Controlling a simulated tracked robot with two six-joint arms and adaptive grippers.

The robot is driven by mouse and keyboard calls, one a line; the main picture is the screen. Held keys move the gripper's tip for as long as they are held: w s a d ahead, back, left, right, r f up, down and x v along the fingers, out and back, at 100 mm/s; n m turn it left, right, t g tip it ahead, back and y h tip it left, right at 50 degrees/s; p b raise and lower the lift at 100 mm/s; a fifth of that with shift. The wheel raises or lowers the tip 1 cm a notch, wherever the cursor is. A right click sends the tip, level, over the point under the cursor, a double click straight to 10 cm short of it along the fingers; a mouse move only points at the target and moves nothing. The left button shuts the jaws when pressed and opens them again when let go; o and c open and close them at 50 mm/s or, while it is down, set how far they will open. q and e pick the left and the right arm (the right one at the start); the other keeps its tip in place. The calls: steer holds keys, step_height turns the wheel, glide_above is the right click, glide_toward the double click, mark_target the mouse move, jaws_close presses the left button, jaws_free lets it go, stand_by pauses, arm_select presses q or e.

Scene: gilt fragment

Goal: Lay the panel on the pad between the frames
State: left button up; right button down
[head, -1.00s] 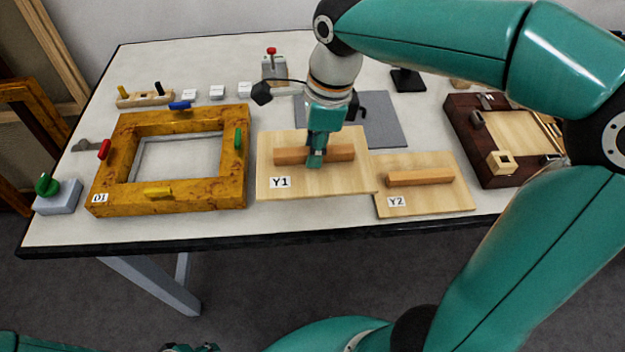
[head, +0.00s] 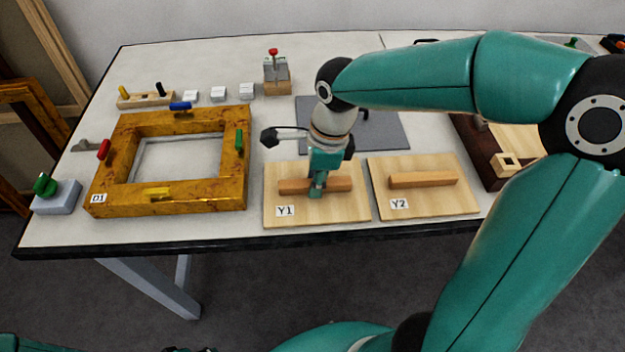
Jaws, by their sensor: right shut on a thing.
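Two pale wooden panels, each with a bar handle, are at the table's front middle. Panel Y1 (head: 342,209) is left of panel Y2 (head: 435,206). My right gripper (head: 317,194) is shut on the handle (head: 338,185) of Y1, pointing down. Y1 looks flat and at or very near the table top; I cannot tell if it touches. The grey pad (head: 391,133) lies behind the panels, partly hidden by my right arm. The yellow-brown frame D1 (head: 108,168) is on the left, the dark brown frame (head: 467,135) on the right, partly covered by my arm. My left gripper cannot be made out.
A clamp-like block (head: 277,78) with a red knob, several small white blocks (head: 218,93) and a wooden peg holder (head: 146,99) stand at the back left. A grey box (head: 58,197) with a green knob is at the left front. The table's front edge is close to Y1.

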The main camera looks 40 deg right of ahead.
steer(key=c, duration=1)
jaws_free()
steer(key=shift+f, duration=0.1)
steer(key=shift+r, duration=0.2)
steer(key=r, duration=0.4)
steer(key=d+r+p, duration=0.1)
steer(key=r, duration=0.3)
steer(key=s+r, duration=0.1)
steer(key=r, duration=0.2)
steer(key=shift+d+r+p, duration=0.25)
steer(key=shift+r+p, duration=0.05)
steer(key=shift+r, duration=0.1)
